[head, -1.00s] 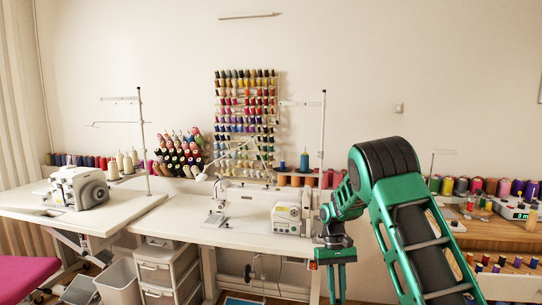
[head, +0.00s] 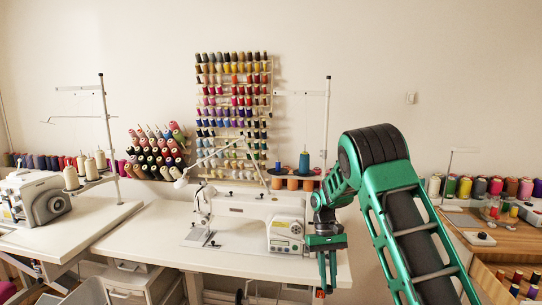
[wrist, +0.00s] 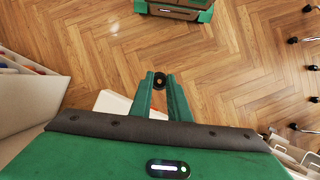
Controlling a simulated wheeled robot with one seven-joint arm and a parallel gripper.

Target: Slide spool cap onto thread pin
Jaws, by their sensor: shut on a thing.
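My gripper (head: 327,283) hangs fingers-down in front of the white sewing table's right front edge. In the wrist view, my gripper (wrist: 160,80) is shut on a small dark ring-shaped piece, which looks like the spool cap (wrist: 159,76). The cap is too small to make out in the head view. A thread stand behind the sewing machine carries a blue thread cone (head: 304,160). Left of the cone is a small upright (head: 277,167) that may be the thread pin; it is too small to be sure. My gripper is well apart from it, lower and nearer.
The white sewing table (head: 150,240) bears a sewing machine (head: 245,212) with a tall stand pole (head: 326,125). A serger (head: 35,200) stands left. A wooden table (head: 500,235) with spools is at the right. Thread racks (head: 233,110) hang on the wall.

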